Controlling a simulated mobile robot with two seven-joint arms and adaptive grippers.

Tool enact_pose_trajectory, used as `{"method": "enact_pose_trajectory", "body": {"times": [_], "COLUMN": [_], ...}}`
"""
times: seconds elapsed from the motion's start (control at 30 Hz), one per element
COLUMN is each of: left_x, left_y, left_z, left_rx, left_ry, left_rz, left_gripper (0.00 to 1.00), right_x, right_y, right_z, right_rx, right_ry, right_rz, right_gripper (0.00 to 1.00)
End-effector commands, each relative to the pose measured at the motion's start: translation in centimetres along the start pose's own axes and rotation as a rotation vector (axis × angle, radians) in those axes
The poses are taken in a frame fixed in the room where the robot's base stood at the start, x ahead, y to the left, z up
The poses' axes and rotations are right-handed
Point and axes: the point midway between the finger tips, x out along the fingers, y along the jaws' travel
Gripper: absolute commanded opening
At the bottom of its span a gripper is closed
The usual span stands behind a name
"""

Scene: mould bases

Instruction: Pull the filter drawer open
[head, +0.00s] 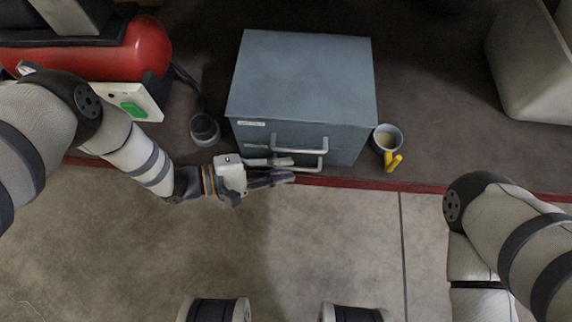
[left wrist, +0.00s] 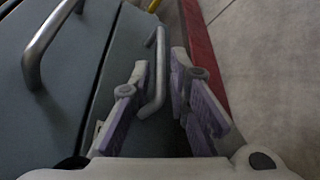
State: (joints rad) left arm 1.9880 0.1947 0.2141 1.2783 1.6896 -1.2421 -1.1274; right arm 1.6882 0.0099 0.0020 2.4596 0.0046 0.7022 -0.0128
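A blue-grey drawer cabinet (head: 303,80) stands in the middle of the head view. Its front carries a small white label (head: 251,123), too small to read, and two bar handles, an upper one (head: 300,150) and a lower one. Both drawers look shut. My left gripper (head: 290,170) is at the cabinet front, by the lower handle. In the left wrist view its fingers (left wrist: 165,78) are apart, with the lower handle (left wrist: 157,80) between them; the upper handle (left wrist: 42,48) is outside, to the left. Contact cannot be told. My right gripper is out of view.
A mug with a yellow handle (head: 393,160) stands right of the cabinet. A dark cup (head: 204,128) stands left of it. A red tank (head: 140,48) and a box with a green patch (head: 132,108) are at left. The floor in front is clear.

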Motion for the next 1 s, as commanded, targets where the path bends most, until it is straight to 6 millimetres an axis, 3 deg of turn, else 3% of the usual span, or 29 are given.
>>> {"method": "enact_pose_trajectory", "body": {"times": [0.1, 0.37, 0.4, 0.47, 0.5, 0.8, 1.0], "left_x": [1.2, 1.6, 1.6, 1.5, 1.5, 1.4, 0.4], "left_y": [-0.1, 0.0, 0.0, 0.0, 0.0, -0.1, -1.1], "left_z": [0.0, 0.0, 0.0, 0.0, 0.0, 0.3, 2.2], "left_rx": [-0.001, 0.0, 0.0, -0.001, -0.001, -0.001, -0.003], "left_ry": [-0.001, 0.0, 0.0, 0.0, 0.0, 0.001, 0.004], "left_rz": [-0.001, -0.001, -0.001, -0.001, -0.001, 0.001, 0.001], "left_gripper": [0.17, 0.17, 0.14, 0.01, 0.0, 0.0, 0.0], "right_x": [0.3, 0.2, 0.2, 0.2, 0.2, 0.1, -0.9], "right_y": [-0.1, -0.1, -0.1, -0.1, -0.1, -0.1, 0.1], "right_z": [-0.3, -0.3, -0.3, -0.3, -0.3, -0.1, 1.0], "right_rx": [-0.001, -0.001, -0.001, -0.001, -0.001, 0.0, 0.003], "right_ry": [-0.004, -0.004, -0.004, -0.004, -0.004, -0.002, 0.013], "right_rz": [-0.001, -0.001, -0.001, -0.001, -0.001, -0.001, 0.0], "right_gripper": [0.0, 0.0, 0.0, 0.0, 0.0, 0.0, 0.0]}}
